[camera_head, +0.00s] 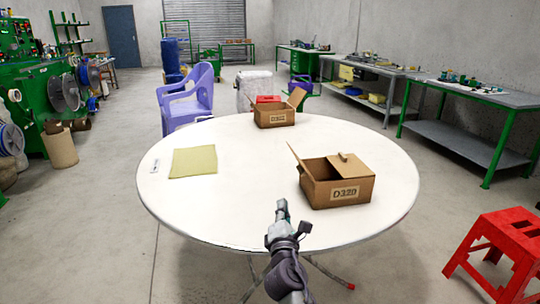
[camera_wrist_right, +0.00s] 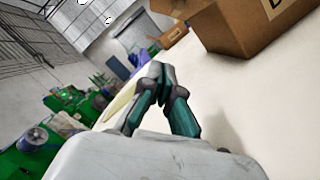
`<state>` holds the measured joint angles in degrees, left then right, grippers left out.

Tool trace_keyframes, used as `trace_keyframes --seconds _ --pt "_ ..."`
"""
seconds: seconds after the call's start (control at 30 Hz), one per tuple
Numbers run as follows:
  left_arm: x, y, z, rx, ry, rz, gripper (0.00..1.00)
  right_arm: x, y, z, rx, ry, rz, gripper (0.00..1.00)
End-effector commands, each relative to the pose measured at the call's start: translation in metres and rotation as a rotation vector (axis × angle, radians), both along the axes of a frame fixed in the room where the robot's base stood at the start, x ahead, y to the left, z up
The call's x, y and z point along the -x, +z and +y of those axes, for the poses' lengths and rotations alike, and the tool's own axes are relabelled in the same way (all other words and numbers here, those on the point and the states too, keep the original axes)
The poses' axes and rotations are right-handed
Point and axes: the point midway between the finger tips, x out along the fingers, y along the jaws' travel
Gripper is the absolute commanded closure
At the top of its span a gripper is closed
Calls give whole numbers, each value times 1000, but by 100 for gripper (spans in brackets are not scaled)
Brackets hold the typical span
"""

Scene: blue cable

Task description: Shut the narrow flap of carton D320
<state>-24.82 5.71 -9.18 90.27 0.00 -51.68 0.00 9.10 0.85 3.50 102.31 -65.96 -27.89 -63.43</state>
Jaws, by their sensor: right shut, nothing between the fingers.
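Carton D320 (camera_head: 337,192) stands on the right part of the round white table, its label facing me. A narrow flap (camera_head: 297,158) on its left side sticks up and leans outward to the left. Another flap with a small tab (camera_head: 343,158) lies near level over the top at the back. The box also shows in the right wrist view (camera_wrist_right: 235,30), at the upper right. My right gripper (camera_head: 282,203) is shut and empty, over the table's front part, left of the carton and apart from it. Its fingertips show in the right wrist view (camera_wrist_right: 157,70). My left gripper is not in view.
A second open carton (camera_head: 274,117) with a red thing in it stands at the table's back. A yellowish sheet (camera_head: 194,161) and a small white tag (camera_head: 154,166) lie at left. A purple chair (camera_head: 187,97) and a red stool (camera_head: 505,245) stand beside the table. The table's middle (camera_head: 245,185) is clear.

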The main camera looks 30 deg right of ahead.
Motion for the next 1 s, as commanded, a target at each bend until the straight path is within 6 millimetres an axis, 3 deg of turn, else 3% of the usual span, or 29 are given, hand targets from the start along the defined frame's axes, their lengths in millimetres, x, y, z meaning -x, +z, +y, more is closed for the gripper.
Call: trace_keyframes --seconds 0.1,0.23,0.7,1.0 --pt "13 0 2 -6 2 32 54 -1 -1 -6 19 -17 23 100" --pt "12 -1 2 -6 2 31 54 -14 0 -13 20 -17 21 100" --pt "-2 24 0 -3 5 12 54 -87 13 -56 16 -16 19 100" --pt "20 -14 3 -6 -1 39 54 -77 31 -77 16 -14 19 100"
